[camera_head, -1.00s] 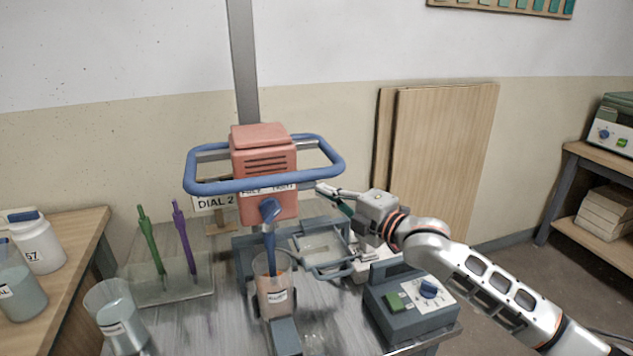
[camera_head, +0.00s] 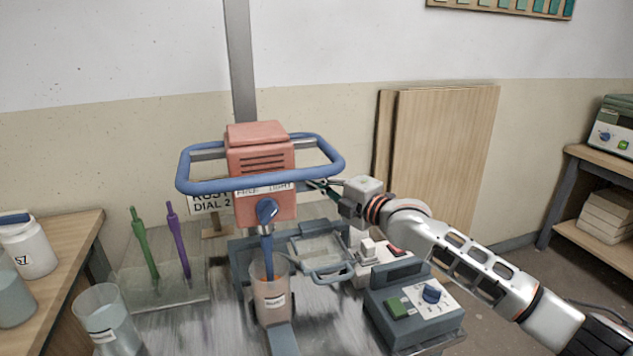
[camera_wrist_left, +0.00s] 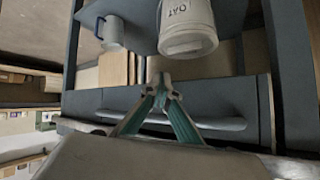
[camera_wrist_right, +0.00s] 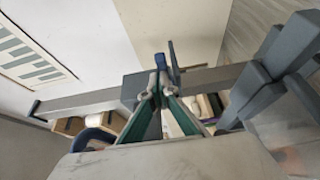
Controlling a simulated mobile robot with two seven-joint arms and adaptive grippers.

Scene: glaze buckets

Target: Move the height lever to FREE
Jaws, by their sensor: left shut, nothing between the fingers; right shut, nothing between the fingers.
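The red mixer head (camera_head: 260,160) hangs on a grey column, ringed by a blue guard rail (camera_head: 190,185). On its front is a white label (camera_head: 262,190) reading FREE on the left and TIGHT on the right. Just below the label is a blue lever (camera_head: 267,210). My right gripper (camera_head: 314,185) is at the right end of the guard rail, to the right of the label. The right wrist view shows its teal fingers (camera_wrist_right: 160,88) shut, with a blue piece close by their tips. My left gripper (camera_wrist_left: 160,88) is shut and empty before a grey drawer, outside the head view.
A beaker (camera_head: 271,300) stands under the mixer shaft. A grey control box (camera_head: 408,308) and a white scale-like device (camera_head: 375,262) sit at right. Green and purple sticks (camera_head: 176,240) stand at left beside a clear beaker (camera_head: 108,320). A white pail (camera_wrist_left: 187,25) is above the drawer.

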